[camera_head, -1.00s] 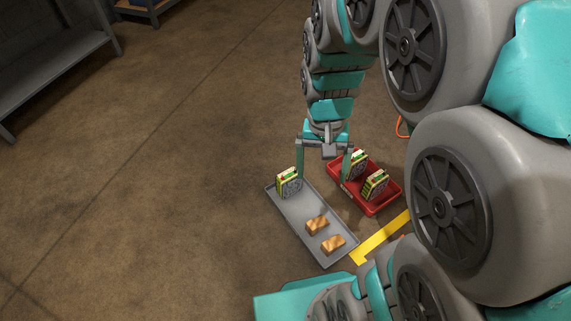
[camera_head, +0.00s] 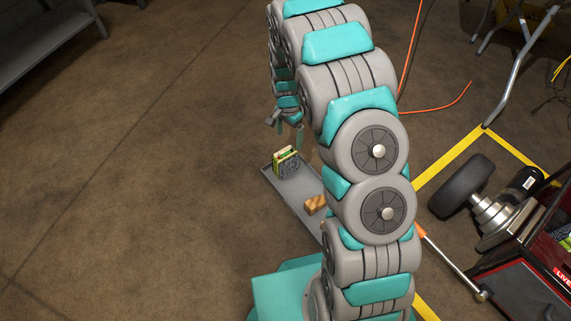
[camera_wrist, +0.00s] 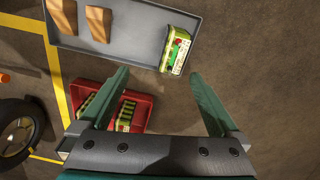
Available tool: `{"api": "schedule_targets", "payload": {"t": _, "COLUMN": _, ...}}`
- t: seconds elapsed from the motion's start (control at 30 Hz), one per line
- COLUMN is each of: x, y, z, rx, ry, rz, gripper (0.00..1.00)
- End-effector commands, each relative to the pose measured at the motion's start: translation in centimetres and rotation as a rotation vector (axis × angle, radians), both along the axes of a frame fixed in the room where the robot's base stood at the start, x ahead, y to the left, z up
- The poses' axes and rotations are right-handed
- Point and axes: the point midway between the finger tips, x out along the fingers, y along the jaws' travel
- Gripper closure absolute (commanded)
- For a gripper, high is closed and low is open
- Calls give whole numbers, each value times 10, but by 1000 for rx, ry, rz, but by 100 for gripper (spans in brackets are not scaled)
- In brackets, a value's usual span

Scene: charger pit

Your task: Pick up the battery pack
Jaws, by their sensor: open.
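A green and yellow battery pack (camera_head: 286,162) stands at the far end of a grey tray (camera_head: 293,196) on the floor. In the wrist view the pack (camera_wrist: 176,50) is at the tray's edge, beyond the fingertips. My gripper (camera_head: 286,130) is behind and above the pack in the head view, apart from it. In the wrist view my gripper (camera_wrist: 160,78) is open and empty, its fingers wide apart. More similar packs (camera_wrist: 127,113) lie in a red bin (camera_wrist: 150,98), partly covered by my left finger; my arm hides that bin in the head view.
Brown blocks (camera_wrist: 98,23) lie on the same tray; one block (camera_head: 315,204) shows in the head view. A wheel assembly (camera_head: 465,188) and a red-edged cart (camera_head: 520,275) stand at the right near yellow floor lines.

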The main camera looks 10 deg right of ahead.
Motion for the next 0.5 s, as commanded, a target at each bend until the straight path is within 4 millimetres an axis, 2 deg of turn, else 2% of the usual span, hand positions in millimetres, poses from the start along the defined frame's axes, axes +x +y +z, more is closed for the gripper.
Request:
{"api": "schedule_targets", "payload": {"t": 0.03, "x": 7, "y": 2, "z": -23, "rx": 2, "ry": -1, "rz": -26, "gripper": 3}}
{"api": "schedule_targets", "payload": {"t": 0.2, "x": 22, "y": 8, "z": -74, "rx": 11, "ry": -12, "rz": -110, "gripper": 3}}
{"api": "schedule_targets", "payload": {"t": 0.33, "x": 29, "y": 11, "z": -95, "rx": 15, "ry": -23, "rz": -147, "gripper": 3}}
{"api": "schedule_targets", "payload": {"t": 0.5, "x": 32, "y": 13, "z": -107, "rx": 18, "ry": -28, "rz": -165, "gripper": 3}}
